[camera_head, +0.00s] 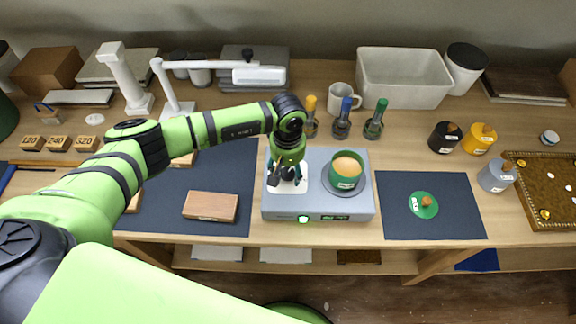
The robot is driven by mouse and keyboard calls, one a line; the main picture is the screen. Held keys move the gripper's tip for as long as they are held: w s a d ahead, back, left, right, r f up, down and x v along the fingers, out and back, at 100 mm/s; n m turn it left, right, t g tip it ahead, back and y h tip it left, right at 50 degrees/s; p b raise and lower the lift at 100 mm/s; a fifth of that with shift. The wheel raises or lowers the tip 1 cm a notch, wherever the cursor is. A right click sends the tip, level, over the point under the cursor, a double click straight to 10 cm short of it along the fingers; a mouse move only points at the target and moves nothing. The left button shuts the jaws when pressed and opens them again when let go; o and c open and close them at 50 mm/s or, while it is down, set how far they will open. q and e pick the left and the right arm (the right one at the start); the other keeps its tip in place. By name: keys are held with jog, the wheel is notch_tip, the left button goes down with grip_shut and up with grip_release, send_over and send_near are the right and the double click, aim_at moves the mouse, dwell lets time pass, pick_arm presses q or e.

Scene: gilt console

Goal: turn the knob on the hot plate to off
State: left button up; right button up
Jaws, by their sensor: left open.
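The hot plate (356,204) is a grey box near the front middle of the table. A green pot (346,173) with tan contents stands on its round heating disc at the right. A green lit spot (303,219), which may be the knob, and a small dark display (334,218) are on its front face. My left gripper (282,183) points down over the left part of the hot plate, above a white patch, behind the green spot. It is open and seems empty. Whether it touches the top is unclear. My right gripper is out of view.
A dark mat with a wooden block (211,206) lies left of the hot plate. Another dark mat (395,216) with a green lid (424,204) lies right. Brushes in holders (342,125) and a mug (341,97) stand behind. The table's front edge is close.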

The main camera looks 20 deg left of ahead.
pick_arm(q)
jog(key=shift+f, duration=0.3)
jog(key=shift+s, duration=0.1)
jog(key=c, duration=1.1)
jog(key=shift+f, duration=0.1)
jog(key=shift+c, duration=0.2)
